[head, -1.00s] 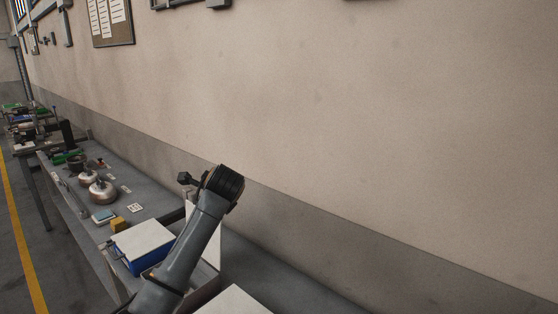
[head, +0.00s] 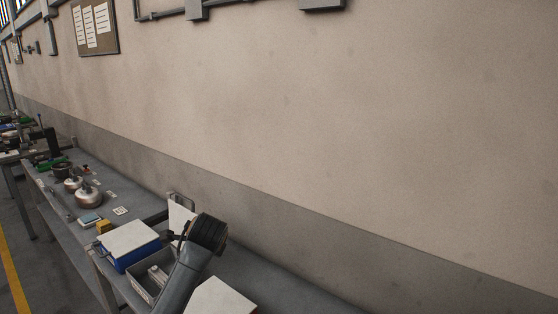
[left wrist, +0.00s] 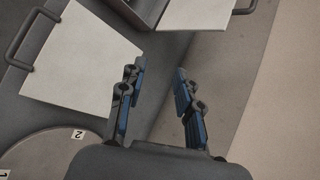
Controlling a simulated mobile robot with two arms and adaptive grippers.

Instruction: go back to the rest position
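One of my arms (head: 180,284) rises from the bottom of the head view, its dark wrist end (head: 209,232) over the bench beside an open grey box. The head view does not clearly show its fingers. In the left wrist view my left gripper (left wrist: 160,72) has its two blue-padded fingers apart, with nothing between them. Below them I see grey surface and the edges of white panels. My right gripper is not in view.
A long grey bench (head: 280,290) runs along the wall. On it stand a blue box with a white lid (head: 130,240), a grey box (head: 143,284), a yellow block (head: 104,227) and round metal parts (head: 89,197). A numbered disc (left wrist: 55,157) lies lower left in the wrist view.

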